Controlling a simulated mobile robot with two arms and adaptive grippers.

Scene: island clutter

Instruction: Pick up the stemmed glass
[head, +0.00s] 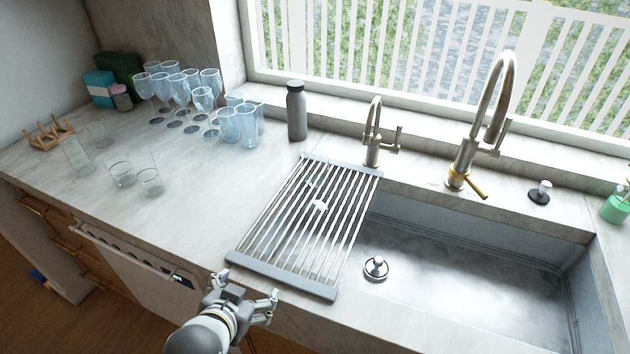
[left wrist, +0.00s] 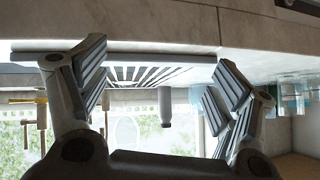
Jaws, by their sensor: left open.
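Several clear stemmed glasses (head: 203,98) stand upright in a close group at the back left of the counter, near the wall corner. My left gripper (head: 246,288) is open and empty at the counter's front edge, by the near end of the drying rack. It is well apart from the glasses, which lie farther back and to the left. In the left wrist view the two fingers (left wrist: 160,78) are spread with nothing between them. Bluish glassware (left wrist: 291,101) shows at the right there, too small to tell apart. My right gripper is not in view.
Blue tumblers (head: 247,128) stand just right of the stemmed glasses, with a grey bottle (head: 297,112) beyond. Clear glasses (head: 150,181) stand nearer on the left. A roll-up rack (head: 285,268) covers the sink's left part. The counter between is clear.

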